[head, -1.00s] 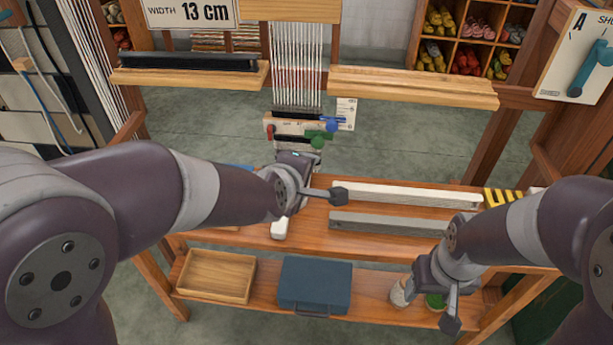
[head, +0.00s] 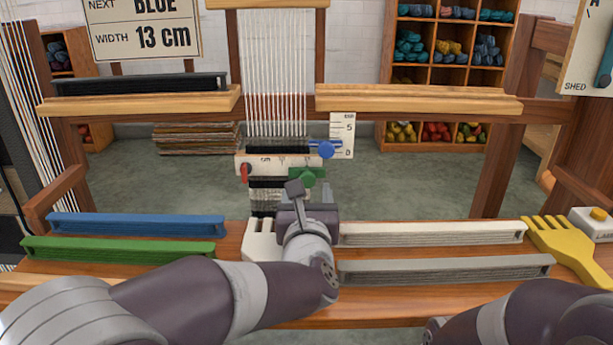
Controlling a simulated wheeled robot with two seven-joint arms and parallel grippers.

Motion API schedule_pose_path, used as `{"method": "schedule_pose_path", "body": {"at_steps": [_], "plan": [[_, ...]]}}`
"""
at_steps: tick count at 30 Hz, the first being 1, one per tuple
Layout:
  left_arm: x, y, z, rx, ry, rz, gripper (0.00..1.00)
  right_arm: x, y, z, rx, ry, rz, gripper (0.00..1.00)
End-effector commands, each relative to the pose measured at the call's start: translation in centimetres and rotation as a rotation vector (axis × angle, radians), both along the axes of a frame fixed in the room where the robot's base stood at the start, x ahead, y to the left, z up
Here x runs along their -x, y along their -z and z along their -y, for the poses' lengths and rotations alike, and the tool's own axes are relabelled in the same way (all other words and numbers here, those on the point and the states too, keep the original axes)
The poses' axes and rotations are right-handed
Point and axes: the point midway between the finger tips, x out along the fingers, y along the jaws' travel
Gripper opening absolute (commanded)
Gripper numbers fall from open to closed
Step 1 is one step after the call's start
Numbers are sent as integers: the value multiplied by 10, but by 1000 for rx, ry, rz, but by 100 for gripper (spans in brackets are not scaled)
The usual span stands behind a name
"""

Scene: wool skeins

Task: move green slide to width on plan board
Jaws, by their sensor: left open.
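The green slide (head: 307,177) sits on the pale cm scale bar (head: 282,161) in front of the hanging white warp threads. A blue slide (head: 325,149) sits just above it to the right, and a red marker (head: 246,173) is at the bar's left end. The plan board (head: 146,30) at upper left reads NEXT BLUE and WIDTH 13 cm. My left gripper (head: 314,196) is open, pointing away from me just below the green slide; its own body partly hides its fingers, and I cannot tell whether they touch the slide. My right gripper is out of the picture.
On the wooden bench lie a blue bar (head: 138,225), a green bar (head: 118,247), a white bar (head: 430,233) and a grey bar (head: 445,268). A yellow comb (head: 560,246) is at right. A small upright ruler card (head: 342,136) stands beside the blue slide.

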Motion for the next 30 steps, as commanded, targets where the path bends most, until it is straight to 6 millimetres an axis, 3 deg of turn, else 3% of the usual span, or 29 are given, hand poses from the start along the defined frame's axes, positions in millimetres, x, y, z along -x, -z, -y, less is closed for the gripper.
{"method": "schedule_pose_path", "body": {"at_steps": [3, 9, 19, 20, 25, 30], "plan": [[-22, -3, -1, -1, -3, -2, 60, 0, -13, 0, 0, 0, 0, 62], [-44, -1, 0, -1, -1, -1, 60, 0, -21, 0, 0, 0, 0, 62], [-49, 1, 0, -2, 0, -1, 60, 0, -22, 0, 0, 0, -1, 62], [-49, 1, 0, -2, 0, -1, 56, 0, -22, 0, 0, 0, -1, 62], [-49, 1, 0, -2, 0, -1, 1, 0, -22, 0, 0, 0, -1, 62], [-49, 3, -2, -1, 0, 0, 0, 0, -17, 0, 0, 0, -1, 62]]}}
